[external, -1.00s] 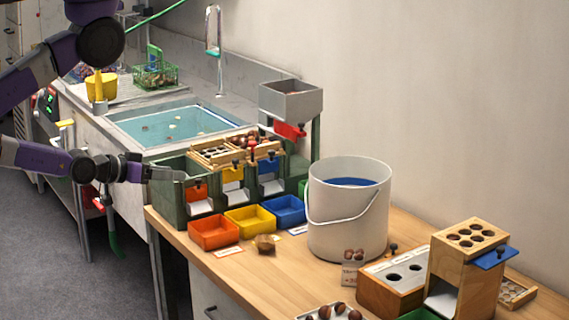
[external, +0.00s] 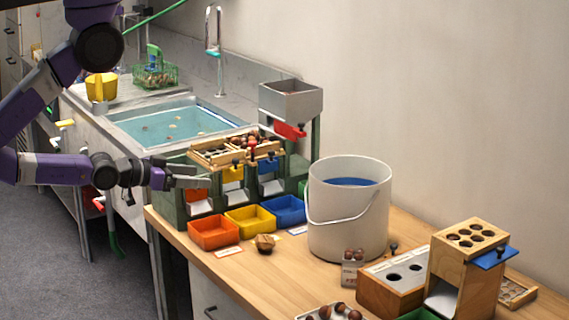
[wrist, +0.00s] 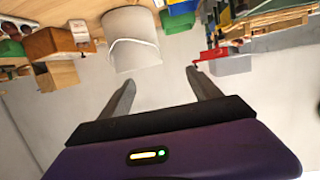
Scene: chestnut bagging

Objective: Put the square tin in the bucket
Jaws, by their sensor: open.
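The white bucket (external: 347,220) stands upright on the wooden counter with its wire handle down and a blue surface inside. It also shows in the wrist view (wrist: 133,38). A small squarish pale item with chestnuts on it (external: 353,272) stands at the bucket's front foot; I cannot tell whether it is the square tin. A square grey metal hopper (external: 290,100) sits on the green sorting stand. My gripper (external: 205,181) is open, its fingers apart and empty in the wrist view (wrist: 162,90). It is left of the bucket, in front of the green stand.
Orange (external: 214,233), yellow (external: 250,220) and blue (external: 285,211) trays line the stand's front. A small brown object (external: 265,243) lies before them. A wooden block with holes (external: 395,282) and a wooden dispenser (external: 465,270) stand right of the bucket. The sink (external: 170,122) is behind.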

